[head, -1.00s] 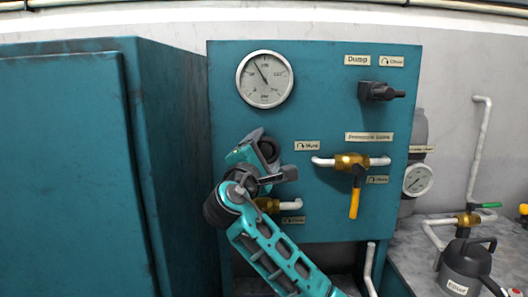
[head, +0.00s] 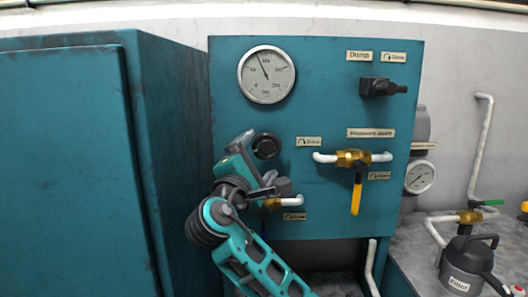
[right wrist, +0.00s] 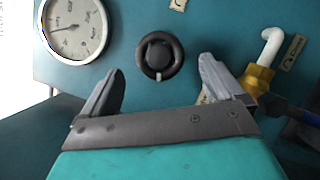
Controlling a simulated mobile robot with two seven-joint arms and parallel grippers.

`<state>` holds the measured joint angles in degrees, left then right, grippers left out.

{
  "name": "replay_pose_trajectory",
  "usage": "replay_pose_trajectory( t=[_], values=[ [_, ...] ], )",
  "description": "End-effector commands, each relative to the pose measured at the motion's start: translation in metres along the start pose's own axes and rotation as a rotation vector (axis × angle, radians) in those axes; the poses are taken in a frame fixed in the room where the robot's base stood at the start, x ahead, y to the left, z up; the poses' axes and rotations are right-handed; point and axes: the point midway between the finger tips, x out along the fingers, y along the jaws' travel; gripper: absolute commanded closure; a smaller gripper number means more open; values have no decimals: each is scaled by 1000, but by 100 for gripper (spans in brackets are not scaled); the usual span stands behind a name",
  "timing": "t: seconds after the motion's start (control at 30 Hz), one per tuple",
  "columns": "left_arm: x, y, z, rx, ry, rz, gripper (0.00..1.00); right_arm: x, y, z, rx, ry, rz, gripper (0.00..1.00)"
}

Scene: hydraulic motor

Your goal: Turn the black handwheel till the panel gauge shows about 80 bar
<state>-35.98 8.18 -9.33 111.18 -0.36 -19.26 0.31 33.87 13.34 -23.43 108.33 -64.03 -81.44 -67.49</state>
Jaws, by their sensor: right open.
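The black handwheel (head: 266,146) sits on the teal panel (head: 320,205), below the gauge. It shows whole in the right wrist view (right wrist: 159,56), with a small pale mark at its lower rim. My right gripper (right wrist: 158,85) is open, its two fingers spread to either side below the wheel and apart from it. In the head view my right gripper (head: 262,172) is just below and left of the wheel. The round panel gauge (head: 266,75) has its needle pointing up and slightly left; its numbers are too blurred to read surely. My left gripper is not in view.
A brass valve with a yellow lever (head: 356,190) is right of the wheel, and another brass valve (head: 273,203) is below it. A black knob (head: 382,87) is at upper right. A teal cabinet (head: 70,170) stands close on the left.

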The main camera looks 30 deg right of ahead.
Motion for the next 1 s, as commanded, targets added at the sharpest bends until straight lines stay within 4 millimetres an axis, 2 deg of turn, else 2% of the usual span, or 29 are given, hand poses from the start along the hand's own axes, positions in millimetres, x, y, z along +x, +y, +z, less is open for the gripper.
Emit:
replay_pose_trajectory(
  t=[0.03,0.2,0.4,1.0],
  values=[
    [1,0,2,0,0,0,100,-13,-1,-2,2,4,0,6],
    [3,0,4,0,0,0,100,-47,-1,-1,2,4,-2,6],
    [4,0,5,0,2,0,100,-70,-1,-1,0,1,-1,6],
    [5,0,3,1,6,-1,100,-74,-1,-1,-1,1,-1,6]
  ],
)
